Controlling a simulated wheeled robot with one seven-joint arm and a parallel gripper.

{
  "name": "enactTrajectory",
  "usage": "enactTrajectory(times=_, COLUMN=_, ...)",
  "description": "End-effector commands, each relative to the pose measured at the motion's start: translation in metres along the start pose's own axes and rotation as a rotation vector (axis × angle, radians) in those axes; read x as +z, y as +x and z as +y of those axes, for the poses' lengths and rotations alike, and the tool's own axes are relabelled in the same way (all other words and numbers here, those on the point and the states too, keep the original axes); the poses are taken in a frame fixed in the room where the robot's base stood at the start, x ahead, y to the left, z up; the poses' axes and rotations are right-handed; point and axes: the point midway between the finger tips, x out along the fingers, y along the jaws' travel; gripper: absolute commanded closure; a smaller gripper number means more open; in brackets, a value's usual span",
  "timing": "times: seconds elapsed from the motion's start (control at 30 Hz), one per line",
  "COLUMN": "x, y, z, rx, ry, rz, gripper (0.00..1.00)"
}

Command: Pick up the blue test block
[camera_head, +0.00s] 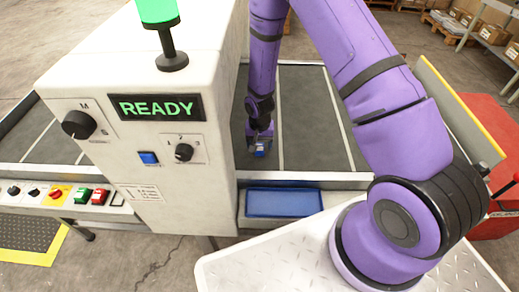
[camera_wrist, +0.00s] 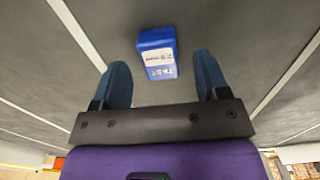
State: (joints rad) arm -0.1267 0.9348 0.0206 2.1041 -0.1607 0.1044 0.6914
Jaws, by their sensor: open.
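I cannot tell the exact height between fingers and block.
A white machine housing (camera_head: 135,110) with a READY display (camera_head: 155,107) stands left of my arm over the belt (camera_head: 305,125). A blue tray (camera_head: 284,203) is at the belt's front edge. A yellow-edged panel (camera_head: 455,110) and red cabinet (camera_head: 490,130) stand at right.

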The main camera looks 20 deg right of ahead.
Motion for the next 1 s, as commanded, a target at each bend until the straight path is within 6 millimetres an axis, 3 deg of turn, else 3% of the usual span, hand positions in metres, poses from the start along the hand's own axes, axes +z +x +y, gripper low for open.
enactTrajectory(times=0.2, x=0.0, y=0.021, z=0.0, rx=0.001, ry=0.0, rz=-0.001, gripper=0.32)
enactTrajectory(times=0.47, x=0.0, y=0.023, z=-0.001, rx=0.0, ry=0.0, rz=0.0, gripper=0.32)
enactTrajectory(times=0.57, x=0.0, y=0.023, z=0.0, rx=0.0, ry=0.0, rz=0.0, gripper=0.5)
enactTrajectory(times=0.7, x=0.0, y=0.023, z=0.0, rx=0.0, ry=0.0, rz=0.0, gripper=0.82)
enactTrajectory(times=0.8, x=0.0, y=0.023, z=-0.001, rx=0.0, ry=0.0, rz=0.0, gripper=0.9)
enactTrajectory(times=1.0, x=0.0, y=0.022, z=-0.001, rx=0.0, ry=0.0, rz=0.0, gripper=0.9)
